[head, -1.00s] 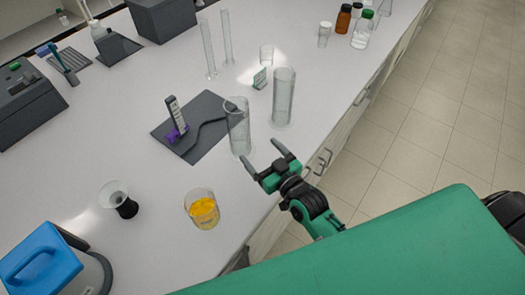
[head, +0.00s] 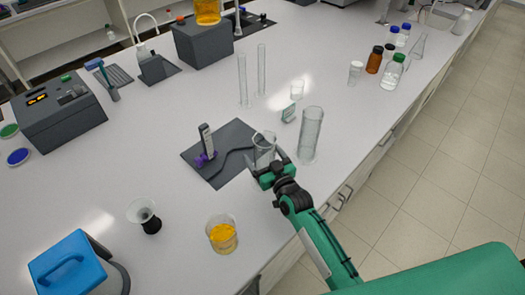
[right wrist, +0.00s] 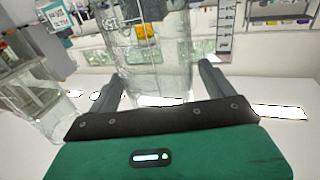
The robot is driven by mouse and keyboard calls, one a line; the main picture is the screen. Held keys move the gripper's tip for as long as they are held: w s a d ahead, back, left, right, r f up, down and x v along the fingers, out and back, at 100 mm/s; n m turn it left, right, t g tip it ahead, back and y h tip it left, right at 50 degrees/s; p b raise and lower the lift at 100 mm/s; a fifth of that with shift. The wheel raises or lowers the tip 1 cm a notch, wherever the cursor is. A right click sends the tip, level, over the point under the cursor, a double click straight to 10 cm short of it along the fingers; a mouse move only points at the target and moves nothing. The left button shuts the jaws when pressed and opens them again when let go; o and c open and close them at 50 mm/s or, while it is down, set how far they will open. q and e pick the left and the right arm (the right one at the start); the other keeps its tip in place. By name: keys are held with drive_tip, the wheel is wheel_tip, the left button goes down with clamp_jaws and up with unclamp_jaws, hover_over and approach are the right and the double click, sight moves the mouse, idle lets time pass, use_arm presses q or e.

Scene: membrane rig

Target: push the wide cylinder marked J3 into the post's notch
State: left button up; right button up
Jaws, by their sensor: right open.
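A clear wide cylinder (head: 264,148) stands at the right edge of a dark mat. My right gripper (head: 271,166) is open at its near side and hides its lower part. In the right wrist view the cylinder (right wrist: 148,62) stands between the spread fingers (right wrist: 162,88); whether they touch it is unclear. It bears markings I cannot read as J3. A second wide cylinder (head: 311,135) stands to its right. A post (head: 206,139) with a white scale and purple base stands on the mat (head: 232,134), left of the cylinder. Its notch is too small to make out. My left gripper is not in view.
A beaker of orange content (head: 222,235) and a black-based funnel-shaped vessel (head: 145,216) stand in front. The bench's right edge is close to the second cylinder.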

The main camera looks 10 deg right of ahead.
drive_tip(key=shift+w+a, duration=0.15)
drive_tip(key=shift+w, duration=0.3)
drive_tip(key=c, duration=1.3)
drive_tip(key=shift+w+a+b, duration=0.2)
drive_tip(key=shift+w+a, duration=0.35)
drive_tip(key=shift+w, duration=0.3)
drive_tip(key=shift+w+a+b, duration=0.25)
drive_tip(key=shift+w+a, duration=0.3)
drive_tip(key=shift+w, duration=0.25)
drive_tip(key=shift+w+a+b, duration=0.2)
drive_tip(key=shift+w+a, duration=0.35)
drive_tip(key=shift+w, duration=0.3)
drive_tip(key=shift+a, duration=0.1)
drive_tip(key=shift+w+a+b, duration=0.35)
drive_tip(key=shift+w+a, duration=0.2)
drive_tip(key=shift+w, duration=0.3)
drive_tip(key=shift+w+a+b, duration=0.4)
drive_tip(key=shift+w+a, duration=0.1)
drive_tip(key=shift+w, duration=0.3)
drive_tip(key=shift+w+a+b, duration=0.35)
drive_tip(key=shift+w+a, duration=0.2)
drive_tip(key=shift+w, duration=0.4)
